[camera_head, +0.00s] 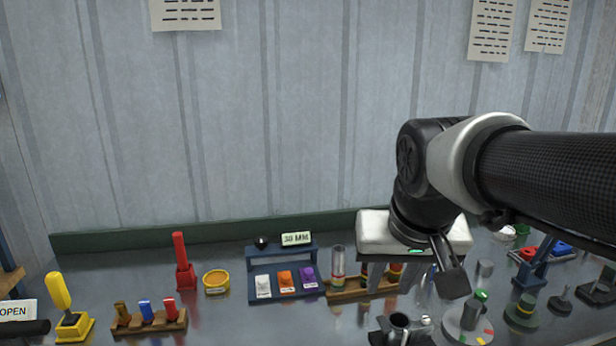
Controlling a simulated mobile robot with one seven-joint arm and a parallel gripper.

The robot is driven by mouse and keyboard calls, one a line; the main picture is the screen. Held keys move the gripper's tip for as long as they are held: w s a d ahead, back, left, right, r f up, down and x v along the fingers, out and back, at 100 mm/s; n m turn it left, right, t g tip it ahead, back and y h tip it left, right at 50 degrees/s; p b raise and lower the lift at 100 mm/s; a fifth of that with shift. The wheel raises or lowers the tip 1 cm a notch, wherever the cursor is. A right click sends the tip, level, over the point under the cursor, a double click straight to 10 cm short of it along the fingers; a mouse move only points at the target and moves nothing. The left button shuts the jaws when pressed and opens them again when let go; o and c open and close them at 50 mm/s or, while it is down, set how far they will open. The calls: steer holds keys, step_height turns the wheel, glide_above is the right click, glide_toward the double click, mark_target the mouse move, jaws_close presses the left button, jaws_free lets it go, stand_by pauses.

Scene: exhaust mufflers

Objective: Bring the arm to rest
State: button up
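My arm comes in from the right edge, and its black wrist bends down over the bench. Below the wrist is my gripper (398,280), with a wide white body and grey fingers pointing down. The left finger stands well off the middle of the body. The right side is partly hidden by a dark part of my wrist, but the fingers look apart, with nothing visible held between them. The gripper is in front of a wooden rack (345,290) with coloured pieces and hides its right end. I cannot tell its height above the bench.
The crowded grey bench (220,315) holds a blue stand (262,292) with coloured blocks, a yellow ring-shaped dish (216,281), a red post (181,262), a yellow lever (62,300) and a small rack (150,322). A round grey base (468,325) stands at front right.

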steer(key=s+d+f, duration=0.2)
steer(key=s+f, duration=0.2)
steer(key=s, duration=0.5)
step_height(320, 180, up, 12)
steer(key=p, duration=1.2)
steer(key=shift+a+r+n, duration=0.15)
steer(key=shift+n, duration=0.15)
steer(key=shift+s, duration=0.1)
